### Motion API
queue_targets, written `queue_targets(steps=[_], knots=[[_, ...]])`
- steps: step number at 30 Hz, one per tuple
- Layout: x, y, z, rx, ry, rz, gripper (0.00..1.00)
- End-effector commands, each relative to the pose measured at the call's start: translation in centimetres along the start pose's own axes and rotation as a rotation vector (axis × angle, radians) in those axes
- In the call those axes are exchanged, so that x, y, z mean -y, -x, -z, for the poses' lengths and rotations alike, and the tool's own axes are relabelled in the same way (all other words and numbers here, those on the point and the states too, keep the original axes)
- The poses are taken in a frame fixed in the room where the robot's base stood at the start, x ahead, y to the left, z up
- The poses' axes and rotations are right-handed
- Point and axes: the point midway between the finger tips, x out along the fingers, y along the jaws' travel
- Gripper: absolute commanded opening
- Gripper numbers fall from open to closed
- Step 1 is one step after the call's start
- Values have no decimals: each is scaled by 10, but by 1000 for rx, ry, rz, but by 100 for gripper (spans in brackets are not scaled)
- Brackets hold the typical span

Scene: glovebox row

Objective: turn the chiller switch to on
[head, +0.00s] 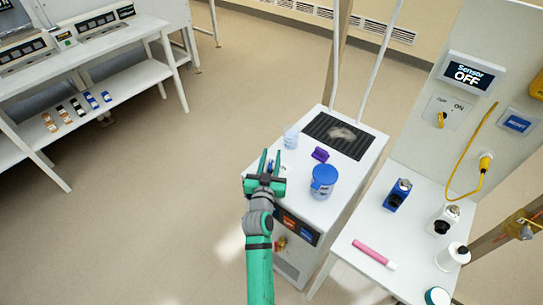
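A white floor cabinet (341,188), which looks like the chiller, stands at centre with a dark grille on top and hoses rising behind it. Its front has a dark panel (297,226) with a blue and an orange display. Below the panel is a small brass-coloured knob (280,243), perhaps the chiller switch; its setting is too small to read. My gripper (271,156) is over the cabinet's left front edge, above and left of the panel. Its two fingers stand apart, pointing away from me. A small bluish patch shows between them; I cannot tell what it is.
A blue-lidded jug (323,180), a purple item (320,154) and a pale bottle (291,138) stand on the cabinet. Clear floor lies left of the cabinet.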

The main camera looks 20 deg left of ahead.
Motion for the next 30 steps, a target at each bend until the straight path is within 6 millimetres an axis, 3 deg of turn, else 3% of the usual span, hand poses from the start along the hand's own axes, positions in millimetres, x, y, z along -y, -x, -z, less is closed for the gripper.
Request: queue_targets(steps=[11,15,30], knots=[[0,-6,0,0,0,0,28],[0,-6,0,0,0,0,0],[-1,-6,0,0,1,-36,0]])
